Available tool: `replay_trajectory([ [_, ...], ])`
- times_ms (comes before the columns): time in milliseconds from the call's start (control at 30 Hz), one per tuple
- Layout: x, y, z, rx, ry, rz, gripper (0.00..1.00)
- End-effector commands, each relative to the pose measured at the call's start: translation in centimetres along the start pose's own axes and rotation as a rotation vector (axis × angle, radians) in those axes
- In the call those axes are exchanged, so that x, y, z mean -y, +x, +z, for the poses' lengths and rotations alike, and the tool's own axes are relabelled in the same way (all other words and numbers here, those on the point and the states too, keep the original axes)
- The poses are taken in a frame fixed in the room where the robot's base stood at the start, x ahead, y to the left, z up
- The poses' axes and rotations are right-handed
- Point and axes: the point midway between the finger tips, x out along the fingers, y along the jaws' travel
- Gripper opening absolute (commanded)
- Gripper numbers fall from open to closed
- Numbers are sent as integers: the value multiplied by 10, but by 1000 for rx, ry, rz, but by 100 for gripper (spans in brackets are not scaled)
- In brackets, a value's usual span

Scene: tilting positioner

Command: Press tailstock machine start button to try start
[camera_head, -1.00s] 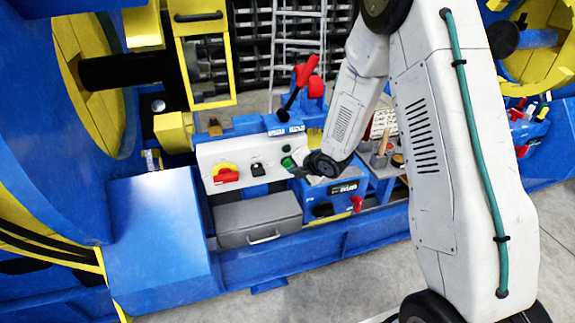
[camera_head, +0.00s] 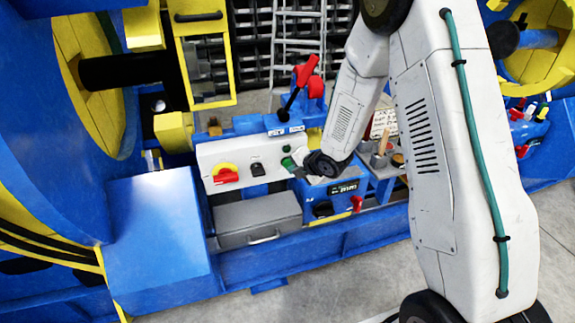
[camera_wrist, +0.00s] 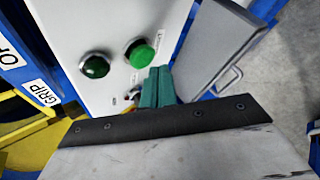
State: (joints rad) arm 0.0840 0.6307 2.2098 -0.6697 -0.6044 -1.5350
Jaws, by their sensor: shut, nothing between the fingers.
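The white control panel (camera_head: 225,154) faces me on the blue machine. In the wrist view a bright green button (camera_wrist: 141,54) stands out from the panel (camera_wrist: 112,22), with a darker green round button or lamp (camera_wrist: 95,66) to its left. The pair also shows small in the head view, where the lower green button (camera_head: 288,163) is close to my wrist. My gripper (camera_wrist: 158,70) is shut and empty, its teal fingers side by side. Its tips are just below the bright green button in the picture. I cannot tell whether they touch it.
The panel also has a red rotary switch (camera_head: 226,175) on a yellow plate and a black switch (camera_head: 257,169). A grey drawer box (camera_head: 258,222) with a handle sits below. A red-knobbed lever (camera_head: 304,72) rises above the panel. A blue box (camera_head: 335,197) stands at its right.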

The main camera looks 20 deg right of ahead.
Motion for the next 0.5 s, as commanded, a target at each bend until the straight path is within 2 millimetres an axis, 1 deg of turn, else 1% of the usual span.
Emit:
replay_trajectory([
  [267,-4,5,4,0,-1,0,0],
  [500,-4,6,4,0,0,0,0],
])
